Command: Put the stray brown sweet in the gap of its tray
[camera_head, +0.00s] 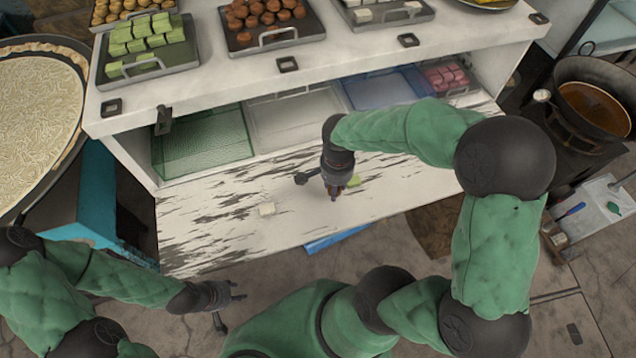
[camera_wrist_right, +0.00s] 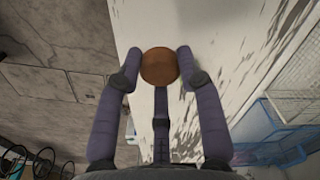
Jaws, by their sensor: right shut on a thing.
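The brown sweet (camera_wrist_right: 160,66) is a round, flat piece held between the fingers of my right gripper (camera_wrist_right: 158,78) in the right wrist view. In the head view my right gripper (camera_head: 335,190) points down over the worn white lower counter, and the sweet is mostly hidden there. The dark tray of brown sweets (camera_head: 238,43) lies on the upper shelf at the top, beyond my right gripper. Its gap is too small to make out. My left gripper (camera_head: 240,290) is empty at the lower left, off the counter's front edge, its fingers apart.
Trays of green (camera_head: 108,78) and white sweets (camera_head: 425,14) flank the brown tray. The raised shelf edge stands between counter and trays. A pan (camera_head: 590,108) stands right.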

